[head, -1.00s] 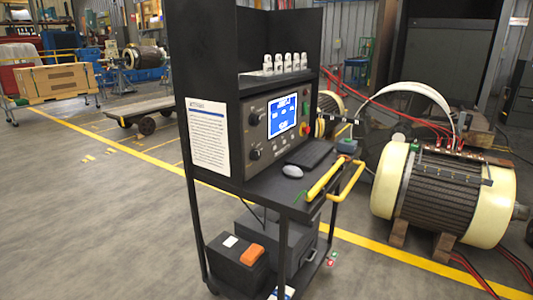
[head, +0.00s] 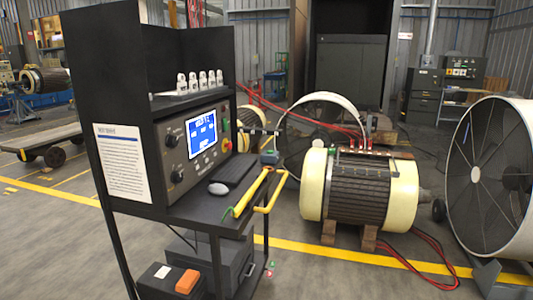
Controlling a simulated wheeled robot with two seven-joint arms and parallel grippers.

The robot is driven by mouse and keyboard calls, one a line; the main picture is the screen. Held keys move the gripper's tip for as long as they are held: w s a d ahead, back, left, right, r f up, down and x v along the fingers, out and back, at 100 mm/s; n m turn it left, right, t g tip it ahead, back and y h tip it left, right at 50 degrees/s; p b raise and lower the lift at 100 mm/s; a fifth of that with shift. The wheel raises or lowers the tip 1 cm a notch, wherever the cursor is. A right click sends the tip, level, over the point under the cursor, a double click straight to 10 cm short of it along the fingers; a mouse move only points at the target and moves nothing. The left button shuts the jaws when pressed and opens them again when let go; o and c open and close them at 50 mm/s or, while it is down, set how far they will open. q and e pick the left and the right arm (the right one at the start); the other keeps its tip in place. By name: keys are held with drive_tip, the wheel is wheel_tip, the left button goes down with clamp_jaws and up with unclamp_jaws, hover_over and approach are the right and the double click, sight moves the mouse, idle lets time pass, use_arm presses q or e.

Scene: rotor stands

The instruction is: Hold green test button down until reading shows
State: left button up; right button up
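A black test cart stands left of centre with a control panel (head: 178,172) facing right. A blue screen (head: 208,134) on the panel shows white text and boxes too small to read. A small green spot (head: 226,125), which may be the green button, sits at the panel's right edge. A red round button (head: 227,145) is just below it. I cannot tell whether the green one is pressed. Neither of my grippers is in view, and nothing touches the panel.
A large motor (head: 358,190) with cream ends sits on wooden blocks to the right. A big fan ring (head: 497,175) stands far right. The floor in front is open.

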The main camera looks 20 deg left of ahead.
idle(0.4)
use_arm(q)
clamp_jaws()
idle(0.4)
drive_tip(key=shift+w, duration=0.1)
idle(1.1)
